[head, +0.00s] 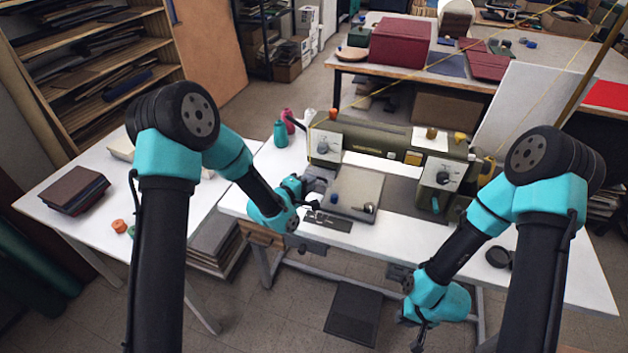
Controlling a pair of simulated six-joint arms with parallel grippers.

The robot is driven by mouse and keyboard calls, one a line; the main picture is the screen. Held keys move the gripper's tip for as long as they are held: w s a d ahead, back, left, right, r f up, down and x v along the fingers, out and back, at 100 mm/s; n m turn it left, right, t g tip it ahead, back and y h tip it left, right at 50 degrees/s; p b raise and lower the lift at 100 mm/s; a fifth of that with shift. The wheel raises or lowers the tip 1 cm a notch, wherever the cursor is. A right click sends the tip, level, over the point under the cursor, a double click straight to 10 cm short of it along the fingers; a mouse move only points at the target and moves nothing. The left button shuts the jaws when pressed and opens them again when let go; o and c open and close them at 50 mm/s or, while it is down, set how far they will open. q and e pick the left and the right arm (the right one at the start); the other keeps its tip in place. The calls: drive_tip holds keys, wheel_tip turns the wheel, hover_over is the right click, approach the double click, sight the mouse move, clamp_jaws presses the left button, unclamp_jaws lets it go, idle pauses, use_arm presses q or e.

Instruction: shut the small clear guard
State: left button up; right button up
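I cannot make out the small clear guard; the area below the left end of the machine is partly covered by my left gripper (316,194). That gripper is close to the small metal parts by the needle area, and I cannot tell if it touches them. Its fingers are too small to read. My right gripper (419,338) hangs low, in front of the table's front edge, away from the machine. Its finger opening is unclear.
Thread spools (281,133) stand behind the machine's left end. A dark round item (498,257) lies on the table at right. A side table with dark covers (75,190) is at left.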

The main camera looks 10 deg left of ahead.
sight(318, 174)
use_arm(q)
drive_tip(key=x, duration=0.2)
drive_tip(key=shift+w+d, duration=0.15)
drive_tip(key=shift+w, duration=0.1)
drive_tip(key=shift+c, duration=0.4)
clamp_jaws()
drive_tip(key=shift+f, duration=0.2)
